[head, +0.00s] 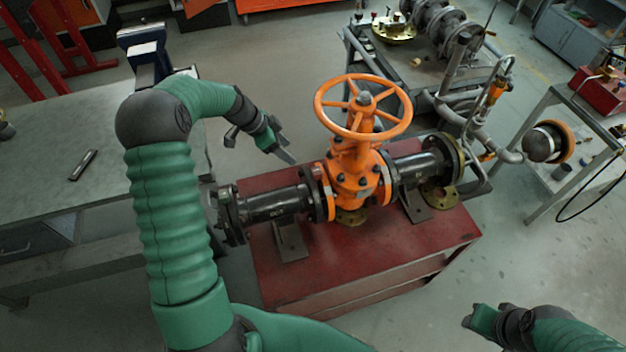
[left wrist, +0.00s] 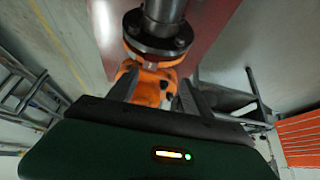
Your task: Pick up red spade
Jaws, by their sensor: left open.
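I see no red spade in either view. The orange gate valve (head: 355,165) stands upright on a red cabinet, with its orange handwheel (head: 363,106) on top. My left gripper (head: 284,149) is open, just left of the valve and behind the left black pipe (head: 275,204). In the left wrist view, its dark fingers stand apart with the orange valve body (left wrist: 150,85) beyond them. I see nothing held between them. My right arm shows at the lower right, its gripper (head: 483,318) small and partly seen; its opening is unclear.
The red cabinet (head: 350,255) bears flanged black pipes on both sides of the valve. A grey workbench (head: 60,150) with a small dark tool (head: 83,165) stands at left. A dark cart (head: 405,68) with pipework is behind. Floor at the right front is free.

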